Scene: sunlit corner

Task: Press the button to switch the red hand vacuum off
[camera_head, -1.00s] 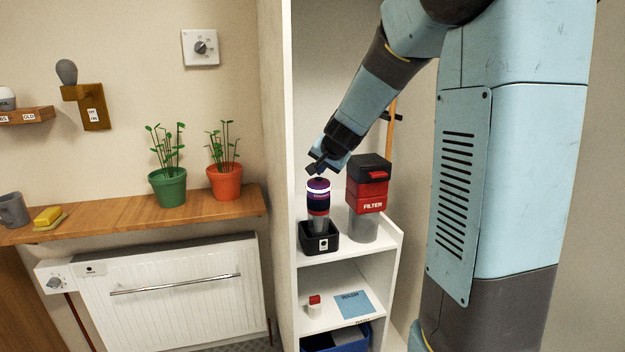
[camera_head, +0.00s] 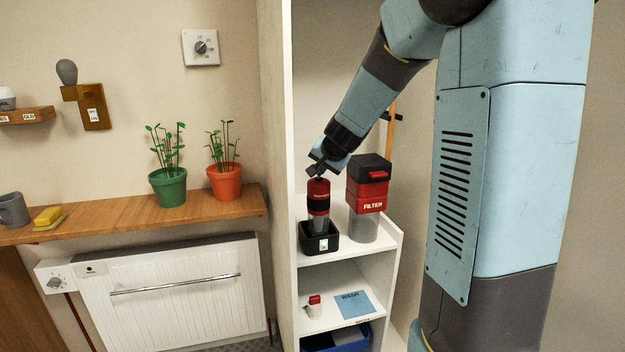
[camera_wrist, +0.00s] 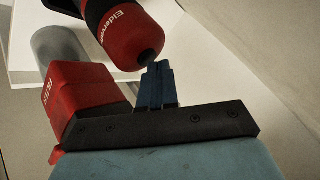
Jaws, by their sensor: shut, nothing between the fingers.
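The red hand vacuum (camera_head: 318,188) stands upright in a black dock (camera_head: 305,240) on the white shelf. It has a black band with lettering and a grey lower part. No lit ring shows on it. In the wrist view, the red end of the vacuum (camera_wrist: 128,38) carries a dark round button (camera_wrist: 148,57). My gripper (camera_head: 315,173) is just above the vacuum's top, with its fingers closed and empty. In the wrist view, my blue fingertips (camera_wrist: 160,68) are right beside the button; I cannot tell whether they touch it.
A red and black container marked FILTER (camera_head: 370,188) stands close on the right of the vacuum. The shelf's tall side panel (camera_head: 285,130) is close on the left. A lower shelf holds a small red-capped bottle (camera_head: 314,307) and a blue WASH card (camera_head: 354,304).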

